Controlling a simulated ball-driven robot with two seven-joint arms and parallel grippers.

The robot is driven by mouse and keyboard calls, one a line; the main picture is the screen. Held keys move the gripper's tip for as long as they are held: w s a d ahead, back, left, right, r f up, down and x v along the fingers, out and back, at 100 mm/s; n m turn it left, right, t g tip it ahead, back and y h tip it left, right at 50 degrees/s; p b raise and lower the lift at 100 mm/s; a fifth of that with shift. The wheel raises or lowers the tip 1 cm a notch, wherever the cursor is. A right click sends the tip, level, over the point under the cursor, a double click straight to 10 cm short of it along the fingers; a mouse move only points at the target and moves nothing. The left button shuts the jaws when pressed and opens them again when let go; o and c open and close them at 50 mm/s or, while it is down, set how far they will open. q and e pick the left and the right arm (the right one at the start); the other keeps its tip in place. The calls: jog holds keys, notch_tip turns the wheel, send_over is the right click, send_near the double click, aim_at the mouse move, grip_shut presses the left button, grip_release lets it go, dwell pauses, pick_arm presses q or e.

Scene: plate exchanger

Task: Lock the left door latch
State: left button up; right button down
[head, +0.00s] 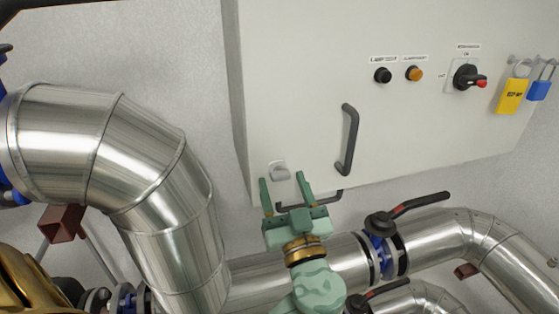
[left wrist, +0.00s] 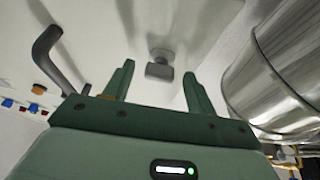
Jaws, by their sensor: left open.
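The left door latch (head: 279,171) is a small grey piece near the lower left corner of the white cabinet door (head: 300,100). My left gripper (head: 284,187) is open and empty, with its green fingers pointing up at the door just below the latch. In the left wrist view the latch (left wrist: 160,66) shows ahead of my left gripper (left wrist: 160,85), between the two fingers and apart from them. Whether the latch is turned to locked cannot be told. My right gripper is not in view.
A dark door handle (head: 348,140) stands out right of the latch. A switch (head: 466,77) and padlocks (head: 512,95) are at the upper right.

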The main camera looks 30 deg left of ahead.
pick_arm(q)
jog(key=shift+a+r, duration=0.1)
jog(key=shift+r, duration=0.05)
jog(key=shift+c, duration=0.6)
jog(key=c, duration=0.9)
jog(key=shift+o, duration=0.2)
